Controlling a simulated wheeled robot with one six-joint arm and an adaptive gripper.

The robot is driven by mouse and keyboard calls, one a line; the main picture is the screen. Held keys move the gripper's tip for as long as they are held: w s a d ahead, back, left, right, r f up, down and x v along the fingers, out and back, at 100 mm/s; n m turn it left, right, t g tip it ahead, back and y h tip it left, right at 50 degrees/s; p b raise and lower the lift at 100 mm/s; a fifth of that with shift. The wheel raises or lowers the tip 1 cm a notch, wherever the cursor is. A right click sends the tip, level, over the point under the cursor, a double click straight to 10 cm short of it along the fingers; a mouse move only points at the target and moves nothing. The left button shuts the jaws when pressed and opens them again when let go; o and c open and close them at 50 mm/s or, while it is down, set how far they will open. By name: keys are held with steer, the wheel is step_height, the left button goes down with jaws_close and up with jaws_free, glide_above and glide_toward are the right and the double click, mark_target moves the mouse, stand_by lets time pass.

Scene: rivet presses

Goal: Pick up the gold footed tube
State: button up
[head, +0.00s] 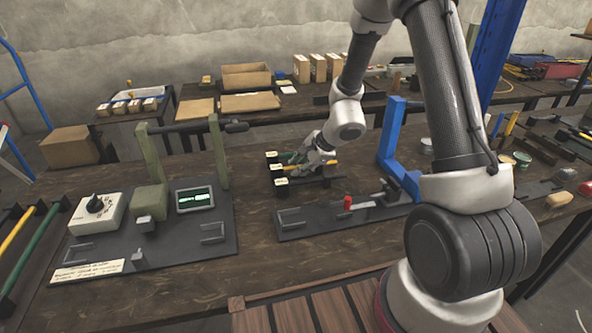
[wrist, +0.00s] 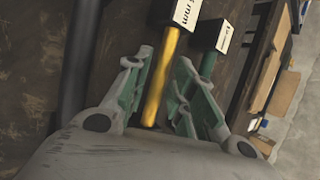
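The gold footed tube (wrist: 163,75) lies between the two fingers of my gripper (wrist: 160,82) in the wrist view. Its far end meets a black block with a white label. The fingers look apart, one on each side of the tube, and I see no clear grip on it. In the head view my gripper (head: 318,158) is low over a small dark rack (head: 297,182), and a short piece of the gold tube (head: 328,167) shows beside it. My gripper hides much of the rack there.
A green tube (wrist: 207,66) lies right of the gold one, and a black tube (wrist: 82,75) lies to its left, both close to the fingers. A grey fixture plate (head: 320,222) with a blue frame (head: 390,150) stands in front and right. A control station (head: 150,225) stands left.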

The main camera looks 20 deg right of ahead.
jaws_close()
steer(key=shift+r, duration=0.2)
